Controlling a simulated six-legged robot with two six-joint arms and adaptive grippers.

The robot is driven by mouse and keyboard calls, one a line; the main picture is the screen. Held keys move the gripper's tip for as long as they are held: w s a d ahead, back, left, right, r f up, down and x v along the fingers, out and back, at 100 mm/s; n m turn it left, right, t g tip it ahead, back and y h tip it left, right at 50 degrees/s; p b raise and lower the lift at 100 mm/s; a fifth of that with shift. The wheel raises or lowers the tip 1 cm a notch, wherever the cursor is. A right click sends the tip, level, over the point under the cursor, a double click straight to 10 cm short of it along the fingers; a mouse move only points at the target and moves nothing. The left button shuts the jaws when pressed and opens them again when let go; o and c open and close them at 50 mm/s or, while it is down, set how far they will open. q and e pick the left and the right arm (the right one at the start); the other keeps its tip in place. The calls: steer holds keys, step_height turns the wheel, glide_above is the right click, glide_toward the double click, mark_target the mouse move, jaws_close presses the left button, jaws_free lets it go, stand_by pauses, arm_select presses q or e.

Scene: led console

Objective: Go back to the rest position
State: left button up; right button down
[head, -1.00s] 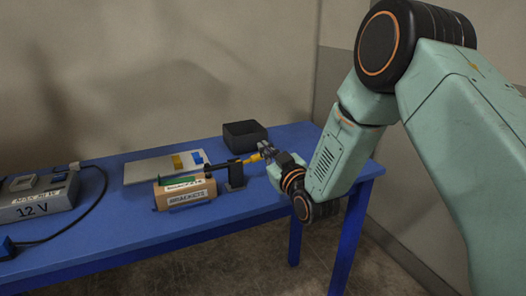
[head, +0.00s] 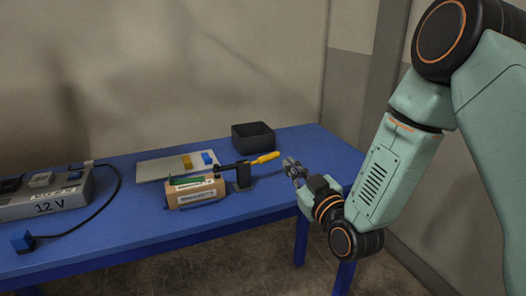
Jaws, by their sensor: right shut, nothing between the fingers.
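My right gripper (head: 291,166) is at the right end of the blue table (head: 250,207), near its front edge. It is shut and empty. A tool with a yellow handle (head: 265,158) lies level in a dark stand (head: 243,177), its dark shaft pointing left over a cardboard box. The gripper is just right of the handle and apart from it. My right arm comes in from the right. My left gripper is not in view.
The cardboard box (head: 196,195) carries white labels and a green piece on top. Behind it lies a pale board (head: 155,170) with yellow and blue blocks. A black open bin (head: 253,137) stands at the back. A 12 V unit (head: 48,204) with a cable is at left.

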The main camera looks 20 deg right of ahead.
steer(key=s+a+f+m+g, duration=0.15)
steer(key=s+f+g, duration=0.35)
steer(key=f, duration=0.5)
steer(key=s+a+f+m+g, duration=0.1)
steer(key=s+f+m+g, duration=0.25)
steer(key=s+f, duration=0.45)
steer(key=s+f+g, duration=0.3)
steer(key=s+f, duration=0.2)
steer(key=s, duration=0.3)
steer(key=s+a+f+g+b, duration=0.1)
steer(key=s+f+g, duration=0.3)
steer(key=s, duration=0.4)
steer(key=s+f+g+h, duration=0.1)
steer(key=s+f+g, duration=0.2)
steer(key=s+f, duration=0.4)
steer(key=shift+s+a+n, duration=0.3)
steer(key=shift+s+a, duration=0.05)
steer(key=shift+s, duration=0.45)
